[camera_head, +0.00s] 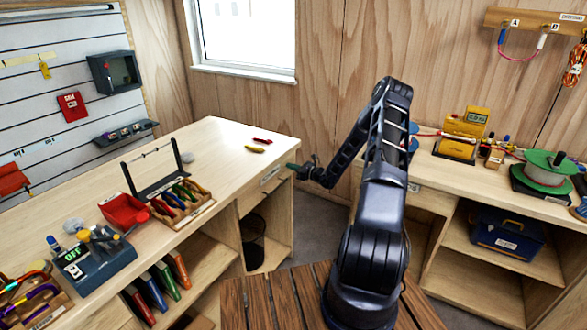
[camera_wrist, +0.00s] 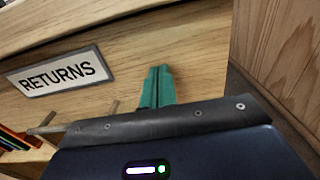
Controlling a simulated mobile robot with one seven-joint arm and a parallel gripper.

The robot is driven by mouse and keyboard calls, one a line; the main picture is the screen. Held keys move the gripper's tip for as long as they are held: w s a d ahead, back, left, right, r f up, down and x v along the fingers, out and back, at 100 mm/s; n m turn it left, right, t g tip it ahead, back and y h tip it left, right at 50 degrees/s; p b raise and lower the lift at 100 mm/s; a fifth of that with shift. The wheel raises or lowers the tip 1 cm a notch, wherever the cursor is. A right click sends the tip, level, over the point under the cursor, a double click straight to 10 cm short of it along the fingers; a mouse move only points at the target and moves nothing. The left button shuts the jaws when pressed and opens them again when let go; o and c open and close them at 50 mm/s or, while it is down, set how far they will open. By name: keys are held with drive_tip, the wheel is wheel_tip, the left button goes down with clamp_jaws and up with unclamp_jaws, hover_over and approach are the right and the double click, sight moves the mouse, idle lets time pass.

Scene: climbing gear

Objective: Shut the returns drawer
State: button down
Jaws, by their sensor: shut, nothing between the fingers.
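The returns drawer (camera_head: 282,179) is in the end of the left wooden counter, just under its top. Its pale wooden front (camera_wrist: 203,72) fills much of the wrist view, with a framed "RETURNS" label (camera_wrist: 58,73). Two short rods, perhaps parts of a handle, show below the label. How far the drawer stands out from the counter is hard to tell. My gripper (camera_head: 293,166) is at the right end of the drawer front. Its green fingers (camera_wrist: 157,87) are shut and empty, pointing at the front right of the label. Whether they touch it is unclear.
The left counter top (camera_head: 222,145) is close above my gripper; small red and yellow tools lie on it. A dark wire bin (camera_head: 252,240) stands on the shelf below. A wooden panel (camera_wrist: 278,55) rises at right in the wrist view. Floor is free between the counters.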

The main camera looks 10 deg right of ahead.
drive_tip(key=shift+w+a+r, duration=0.25)
drive_tip(key=shift+w+a, duration=0.05)
drive_tip(key=shift+a, duration=0.15)
drive_tip(key=shift+d, duration=0.1)
drive_tip(key=v, duration=1.5)
drive_tip(key=s+a+r+n+g+h, duration=0.1)
drive_tip(key=s+a+r+n+g, duration=0.6)
drive_tip(key=r, duration=0.5)
drive_tip(key=s+a+r+n+g+h, duration=0.1)
drive_tip(key=s+a+r+n+g, duration=0.4)
drive_tip(key=s+a+r+n, duration=0.5)
drive_tip(key=s+d+r+n+t+h, duration=0.1)
drive_tip(key=s+d+r+n+h, duration=0.1)
drive_tip(key=s+r, duration=0.4)
drive_tip(key=s+d+r+n+t+h, duration=0.1)
drive_tip(key=s+r+n+h, duration=0.3)
drive_tip(key=s, duration=0.7)
drive_tip(key=s+d+r+n+t+h, duration=0.1)
drive_tip(key=s+d+r+n+h, duration=0.3)
drive_tip(key=s+r, duration=0.4)
drive_tip(key=shift+s+r+t+h, duration=0.2)
drive_tip(key=shift+s+t+h, duration=0.2)
drive_tip(key=shift+s, duration=0.1)
